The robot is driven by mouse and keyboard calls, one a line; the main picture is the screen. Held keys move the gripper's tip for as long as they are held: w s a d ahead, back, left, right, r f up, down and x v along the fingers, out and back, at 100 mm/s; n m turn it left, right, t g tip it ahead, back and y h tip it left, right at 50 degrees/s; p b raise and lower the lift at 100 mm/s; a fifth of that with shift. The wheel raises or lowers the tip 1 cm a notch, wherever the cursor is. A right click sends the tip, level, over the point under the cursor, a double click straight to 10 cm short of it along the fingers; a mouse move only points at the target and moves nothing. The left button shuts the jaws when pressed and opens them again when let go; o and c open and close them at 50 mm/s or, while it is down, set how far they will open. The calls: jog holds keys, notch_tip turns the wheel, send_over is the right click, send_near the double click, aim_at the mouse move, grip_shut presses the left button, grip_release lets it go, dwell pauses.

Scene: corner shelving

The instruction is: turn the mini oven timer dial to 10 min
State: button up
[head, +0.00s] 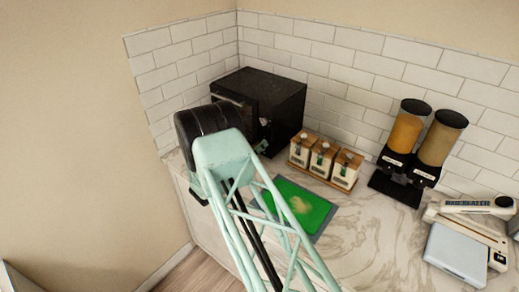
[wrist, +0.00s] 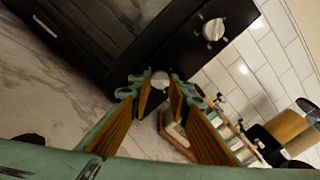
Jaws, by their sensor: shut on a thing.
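The black mini oven (head: 285,97) stands in the corner on the counter, and in the wrist view its dark front (wrist: 150,30) fills the top. A round pale dial (wrist: 160,79) sits low on its control panel, between my fingertips. My gripper (wrist: 159,88) is shut on this dial, with one finger on each side. A second, white dial (wrist: 213,29) on the same panel is free and clear of the fingers. Dial markings are too small to read. In the head view my arm hides much of the oven front, and my gripper shows only in part.
A wooden rack of jars (head: 325,160) stands right of the oven, close beside my fingers in the wrist view. A green board (head: 318,212) lies in front. Two dispensers (head: 405,130) and a white scale (head: 458,252) stand farther right. Tiled walls close the corner.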

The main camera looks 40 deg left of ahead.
jog(key=shift+m+b, duration=0.8)
jog(key=shift+b, duration=0.45)
jog(key=o, duration=0.9)
jog(key=shift+c, duration=0.2)
jog(key=s, duration=1.2)
jog(key=shift+d, duration=0.2)
